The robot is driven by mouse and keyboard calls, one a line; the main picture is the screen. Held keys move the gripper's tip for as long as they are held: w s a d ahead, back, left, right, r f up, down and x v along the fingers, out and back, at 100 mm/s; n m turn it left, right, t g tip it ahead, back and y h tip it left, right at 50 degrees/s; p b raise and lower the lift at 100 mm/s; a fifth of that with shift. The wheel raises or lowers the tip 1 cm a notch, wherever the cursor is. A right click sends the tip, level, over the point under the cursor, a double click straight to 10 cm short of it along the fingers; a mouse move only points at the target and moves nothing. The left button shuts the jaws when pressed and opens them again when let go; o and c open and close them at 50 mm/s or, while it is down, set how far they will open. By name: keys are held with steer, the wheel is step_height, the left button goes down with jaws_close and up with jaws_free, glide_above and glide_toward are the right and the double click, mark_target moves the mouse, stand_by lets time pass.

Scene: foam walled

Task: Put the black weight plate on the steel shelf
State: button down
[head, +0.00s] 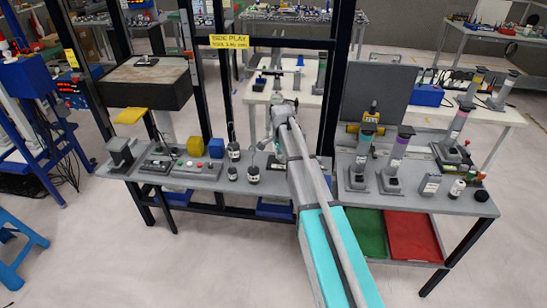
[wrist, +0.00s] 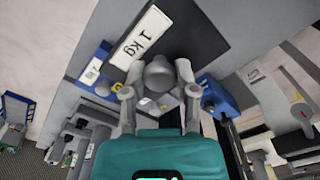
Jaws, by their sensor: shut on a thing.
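The black weight plate (wrist: 192,22) shows at the top of the wrist view, with a white "1 kg" label. A grey rounded knob (wrist: 158,72) stands in front of it and appears to be its grip. My gripper (wrist: 159,82) has both fingers closed around this knob. In the head view my grey arm reaches over the grey bench (head: 335,205), and the plate cannot be made out there. I cannot tell for certain which surface is the steel shelf.
Purple-topped and green-topped stands are on the right. A grey upright panel (head: 375,95) and black posts rise close by.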

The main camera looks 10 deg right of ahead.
mark_target(281, 156)
steer(key=shift+f+b, duration=2.2)
steer(key=shift+f, duration=0.25)
steer(key=shift+f+b, duration=1.85)
steer(key=shift+f, duration=0.15)
steer(key=shift+c, duration=1.9)
jaws_free()
steer(key=shift+r, duration=0.25)
step_height(281, 156, up, 12)
steer(key=p, duration=1.2)
